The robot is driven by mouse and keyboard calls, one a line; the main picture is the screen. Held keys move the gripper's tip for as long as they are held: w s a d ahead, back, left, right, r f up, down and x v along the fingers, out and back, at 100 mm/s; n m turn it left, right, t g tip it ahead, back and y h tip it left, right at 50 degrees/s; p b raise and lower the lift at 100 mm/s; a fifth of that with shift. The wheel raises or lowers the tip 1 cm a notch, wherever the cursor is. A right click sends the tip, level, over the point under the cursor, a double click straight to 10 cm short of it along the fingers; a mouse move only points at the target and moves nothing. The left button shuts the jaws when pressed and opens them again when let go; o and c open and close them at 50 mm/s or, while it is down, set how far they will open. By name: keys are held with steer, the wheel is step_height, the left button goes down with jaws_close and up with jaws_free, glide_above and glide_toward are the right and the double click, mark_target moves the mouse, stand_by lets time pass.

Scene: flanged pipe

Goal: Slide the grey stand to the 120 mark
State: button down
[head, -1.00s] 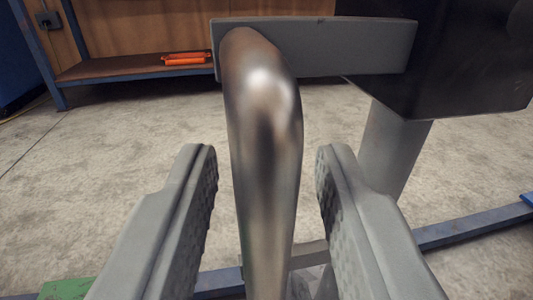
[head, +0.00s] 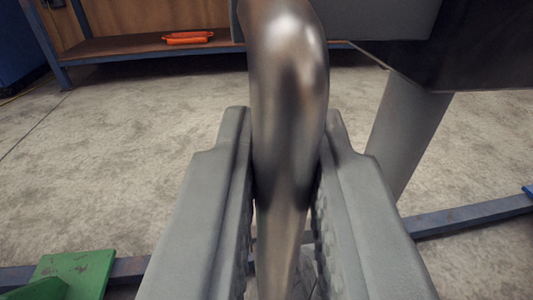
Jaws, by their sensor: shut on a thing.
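A shiny bent metal bar (head: 288,75) rises through the middle of the view and curves away at its top toward a grey plate (head: 385,18). My gripper (head: 285,150) is shut on this bar, one finger on each side, below the bend. The bar's lower end is hidden between the fingers. A grey post (head: 410,125) stands behind on the right, under a dark panel (head: 465,55). I cannot tell for sure which of these parts make up the grey stand. No 120 mark is visible.
A blue rail (head: 470,215) runs across the floor behind the fingers. A green block (head: 80,272) sits at the lower left by the rail. A shelf (head: 110,47) with orange items (head: 188,37) stands at the back. The concrete floor at left is clear.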

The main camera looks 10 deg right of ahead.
steer(key=d, duration=1.8)
steer(key=c, duration=1.5)
jaws_free()
steer(key=shift+s, duration=0.1)
steer(key=s+a, duration=0.1)
steer(key=s, duration=0.4)
steer(key=s+a, duration=0.1)
steer(key=s, duration=0.5)
steer(key=s+a, duration=0.1)
steer(key=s, duration=0.5)
steer(key=shift+a, duration=0.25)
